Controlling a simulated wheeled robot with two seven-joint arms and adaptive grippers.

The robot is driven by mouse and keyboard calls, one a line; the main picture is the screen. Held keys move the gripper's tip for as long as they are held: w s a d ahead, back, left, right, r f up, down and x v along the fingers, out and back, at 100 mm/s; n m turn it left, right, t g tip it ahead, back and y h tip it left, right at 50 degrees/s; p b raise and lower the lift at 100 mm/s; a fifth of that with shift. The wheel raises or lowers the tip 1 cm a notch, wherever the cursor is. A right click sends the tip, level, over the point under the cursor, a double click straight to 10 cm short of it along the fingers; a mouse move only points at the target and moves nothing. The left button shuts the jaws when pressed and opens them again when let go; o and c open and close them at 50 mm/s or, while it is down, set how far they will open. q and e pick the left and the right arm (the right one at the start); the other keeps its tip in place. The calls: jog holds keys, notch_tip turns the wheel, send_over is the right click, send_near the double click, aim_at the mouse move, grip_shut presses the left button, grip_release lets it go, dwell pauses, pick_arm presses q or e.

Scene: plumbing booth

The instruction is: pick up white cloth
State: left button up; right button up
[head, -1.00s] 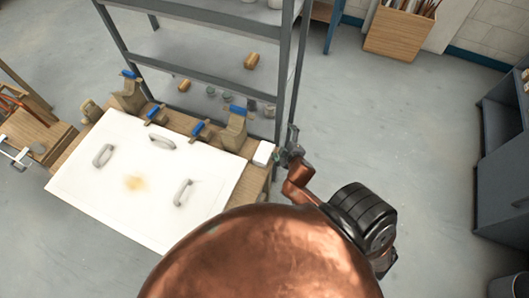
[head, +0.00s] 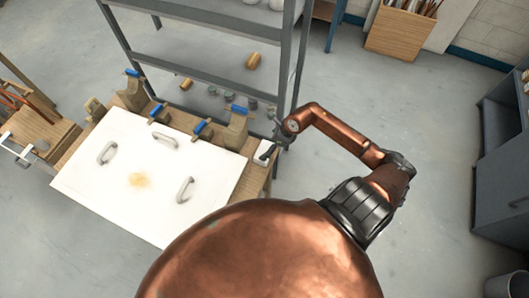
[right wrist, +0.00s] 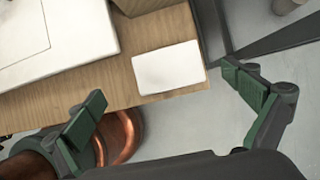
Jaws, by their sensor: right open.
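The white cloth (head: 262,148) lies flat, a small folded-looking rectangle, on the right end of the wooden bench, just right of the big white panel. In the right wrist view the cloth (right wrist: 168,67) lies near the bench edge, between and beyond the two fingertips. My right gripper (head: 270,150) is over the cloth in the head view and partly covers it. In the right wrist view its green-tipped fingers (right wrist: 165,88) are wide apart with nothing between them. Whether they touch the bench cannot be told. My left gripper is not in view.
A white panel (head: 125,200) with three grey handles and a yellowish stain covers most of the bench. Brown blocks and blue-handled parts (head: 202,127) stand along its back edge. A grey metal shelf (head: 215,72) rises behind.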

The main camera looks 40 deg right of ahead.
aim_at(265, 151)
jog(key=shift+s+d+f, duration=0.15)
jog(key=shift+d+f, duration=0.2)
jog(key=shift+d, duration=0.2)
jog(key=shift+f, duration=0.35)
jog(key=x, duration=0.4)
jog(key=p+x, duration=0.1)
jog(key=x, duration=0.1)
jog(key=shift+s+a+f, duration=0.1)
jog(key=shift+f, duration=0.4)
jog(key=c, duration=1)
jog(key=shift+r, duration=0.15)
jog(key=shift+c, duration=0.2)
